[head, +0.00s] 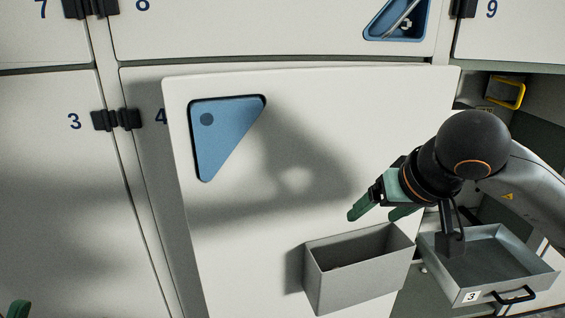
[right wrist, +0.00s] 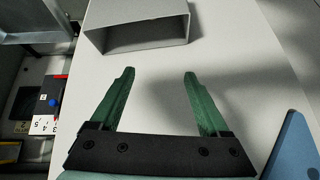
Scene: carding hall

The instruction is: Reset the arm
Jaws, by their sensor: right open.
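My right gripper (head: 374,213) is in front of a white door panel, just above a grey open-topped bin fixed low on that panel (head: 225,235). In the right wrist view its two green fingers (right wrist: 160,73) are spread apart with nothing between them, and the bin (right wrist: 140,32) lies beyond the tips. The right arm comes in from the right edge, bent at a dark round joint. Only a green tip of my left gripper (head: 18,309) shows at the bottom left corner; its jaw state is hidden.
The panel stands swung out, with a blue triangular recess (head: 222,130). Below my right arm a grey drawer marked 3 (head: 480,262) is pulled out. A yellow-framed item (head: 506,92) sits in the open cabinet. Closed white doors (head: 60,190) fill the left.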

